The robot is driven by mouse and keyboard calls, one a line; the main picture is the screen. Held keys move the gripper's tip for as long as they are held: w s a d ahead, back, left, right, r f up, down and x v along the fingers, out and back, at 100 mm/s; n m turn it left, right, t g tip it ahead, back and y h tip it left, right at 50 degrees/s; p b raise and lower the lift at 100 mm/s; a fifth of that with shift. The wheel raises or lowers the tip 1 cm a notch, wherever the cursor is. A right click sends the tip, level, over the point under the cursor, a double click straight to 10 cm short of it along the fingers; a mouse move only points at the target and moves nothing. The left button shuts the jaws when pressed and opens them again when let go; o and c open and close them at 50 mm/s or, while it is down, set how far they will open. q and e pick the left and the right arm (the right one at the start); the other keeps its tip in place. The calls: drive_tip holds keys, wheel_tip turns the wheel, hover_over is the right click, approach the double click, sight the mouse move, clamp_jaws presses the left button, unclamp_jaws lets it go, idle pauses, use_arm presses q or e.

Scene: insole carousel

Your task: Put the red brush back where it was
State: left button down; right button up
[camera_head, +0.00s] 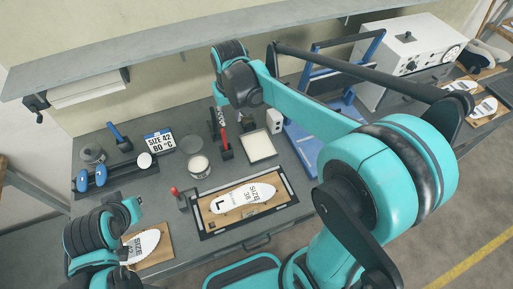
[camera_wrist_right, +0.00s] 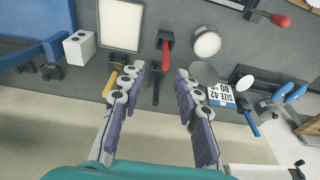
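The red brush (camera_head: 224,142) has a red handle and a black head, and stands on the grey bench left of the white tray. It also shows in the right wrist view (camera_wrist_right: 166,55), just beyond my fingertips. My right gripper (camera_wrist_right: 157,78) is open, its two fingers well apart with nothing between them touching. In the head view, the right gripper (camera_head: 217,118) hangs over the bench just behind the brush, partly hidden by its own wrist. My left arm's end (camera_head: 130,209) is at the lower left; its fingers are not clear.
The white tray (camera_head: 258,147), a round white-topped tin (camera_head: 198,166) and a size sign (camera_head: 158,142) stand near the brush. A blue-handled brush (camera_head: 118,138) lies further left. An insole on a board (camera_head: 225,219) and a red-knobbed lever (camera_head: 174,191) are in front. A shelf (camera_head: 190,42) runs above.

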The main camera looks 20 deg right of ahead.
drive_tip(key=s+d+t, duration=0.2)
drive_tip(key=s, duration=0.6)
drive_tip(key=s+d+t, duration=0.1)
drive_tip(key=s+t, duration=0.2)
drive_tip(key=s, duration=0.6)
drive_tip(key=shift+s+d, duration=0.2)
drive_tip(key=shift+d, duration=0.15)
drive_tip(key=shift+f, duration=0.1)
wheel_tip(320, 180, down, 13)
drive_tip(key=b, duration=1.3)
